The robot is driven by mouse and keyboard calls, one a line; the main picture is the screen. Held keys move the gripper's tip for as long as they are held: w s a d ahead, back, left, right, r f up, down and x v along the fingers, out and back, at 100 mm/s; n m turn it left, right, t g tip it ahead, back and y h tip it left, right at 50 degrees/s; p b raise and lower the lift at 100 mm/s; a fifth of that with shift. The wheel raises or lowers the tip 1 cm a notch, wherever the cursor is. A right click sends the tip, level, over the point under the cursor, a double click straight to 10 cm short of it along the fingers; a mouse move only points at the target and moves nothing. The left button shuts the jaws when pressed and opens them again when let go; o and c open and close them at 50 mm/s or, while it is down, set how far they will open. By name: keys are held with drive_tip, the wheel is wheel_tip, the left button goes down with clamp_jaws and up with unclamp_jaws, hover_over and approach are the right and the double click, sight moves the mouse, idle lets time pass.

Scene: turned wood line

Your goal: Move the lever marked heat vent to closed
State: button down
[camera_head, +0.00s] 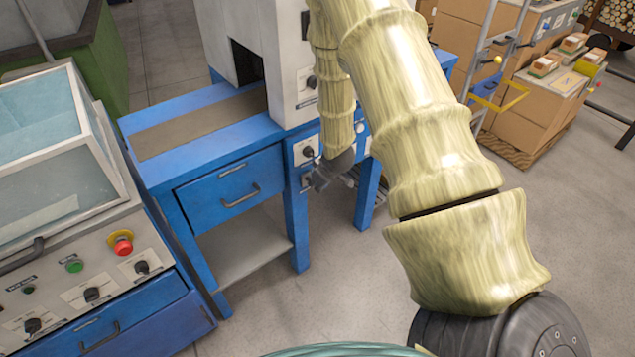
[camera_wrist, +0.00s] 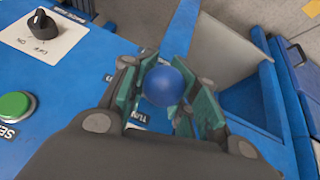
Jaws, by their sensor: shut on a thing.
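A round blue ball knob (camera_wrist: 165,85) sits between the teal-padded fingers of my gripper (camera_wrist: 168,98) in the wrist view. The fingers are shut on it. The lever's shaft is hidden behind the ball and fingers, so I cannot tell its position. A partly covered label (camera_wrist: 140,143) lies below the ball; its visible letters do not let me read heat vent. In the head view my gripper (camera_head: 333,172) is at the front of the blue-framed machine (camera_head: 222,136), below its white housing (camera_head: 233,42). The knob is not visible there.
A black rotary switch (camera_wrist: 43,27) on a white plate and a green button (camera_wrist: 15,106) are left of my gripper. A control panel with a red emergency stop (camera_head: 121,243) stands at left. Cardboard boxes (camera_head: 540,108) and a trolley are at right. Floor (camera_head: 330,290) is clear in front.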

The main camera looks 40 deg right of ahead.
drive_tip(key=shift+d+r, duration=0.1)
drive_tip(key=shift+r, duration=0.05)
drive_tip(key=c, duration=1.5)
unclamp_jaws()
drive_tip(key=shift+o, duration=0.2)
drive_tip(key=shift+s+r, duration=0.1)
drive_tip(key=v, duration=1.2)
drive_tip(key=shift+s, duration=0.1)
